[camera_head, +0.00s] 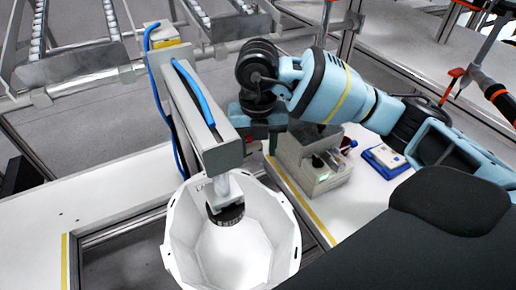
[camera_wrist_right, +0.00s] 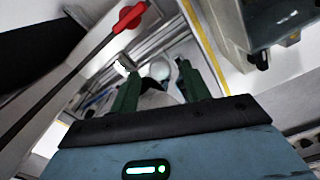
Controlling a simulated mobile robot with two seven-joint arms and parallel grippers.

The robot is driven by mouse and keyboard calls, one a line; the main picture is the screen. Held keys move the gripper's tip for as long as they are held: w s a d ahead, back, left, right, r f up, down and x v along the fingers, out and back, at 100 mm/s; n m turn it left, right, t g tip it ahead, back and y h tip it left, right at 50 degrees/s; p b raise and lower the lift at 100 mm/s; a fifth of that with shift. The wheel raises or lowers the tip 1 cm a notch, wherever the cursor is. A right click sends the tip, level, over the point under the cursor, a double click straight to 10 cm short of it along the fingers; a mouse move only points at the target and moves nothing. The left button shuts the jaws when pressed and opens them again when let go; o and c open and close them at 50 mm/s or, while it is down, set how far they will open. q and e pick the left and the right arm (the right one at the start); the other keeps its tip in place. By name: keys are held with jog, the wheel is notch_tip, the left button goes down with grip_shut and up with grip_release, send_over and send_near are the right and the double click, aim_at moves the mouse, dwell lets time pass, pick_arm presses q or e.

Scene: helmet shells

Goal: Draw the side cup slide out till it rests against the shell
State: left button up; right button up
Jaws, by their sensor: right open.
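The white many-sided shell (camera_head: 178,225) stands open-topped at the bottom middle of the head view. A grey beam (camera_head: 197,125) with a blue hose reaches over it. A short light rod hangs from the beam's near end and carries a black round cup (camera_head: 228,214) inside the shell; I cannot tell whether the cup touches a wall. My right gripper (camera_head: 258,135) is beside the beam's right side, partly hidden by my wrist. In the right wrist view its green fingers (camera_wrist_right: 160,92) are apart, with a pale rounded thing beyond them. My left gripper is not in view.
A grey boxy device (camera_head: 313,165) stands right of the beam, close to my right gripper. A blue tray (camera_head: 386,161) with a white item lies farther right. Rails and roller tracks (camera_head: 85,65) run behind. The white table (camera_head: 110,205) at left is clear.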

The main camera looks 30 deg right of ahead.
notch_tip(320, 180, up, 7)
jog(key=shift+f, duration=0.2)
jog(key=shift+s+f, duration=0.1)
dwell(0.5)
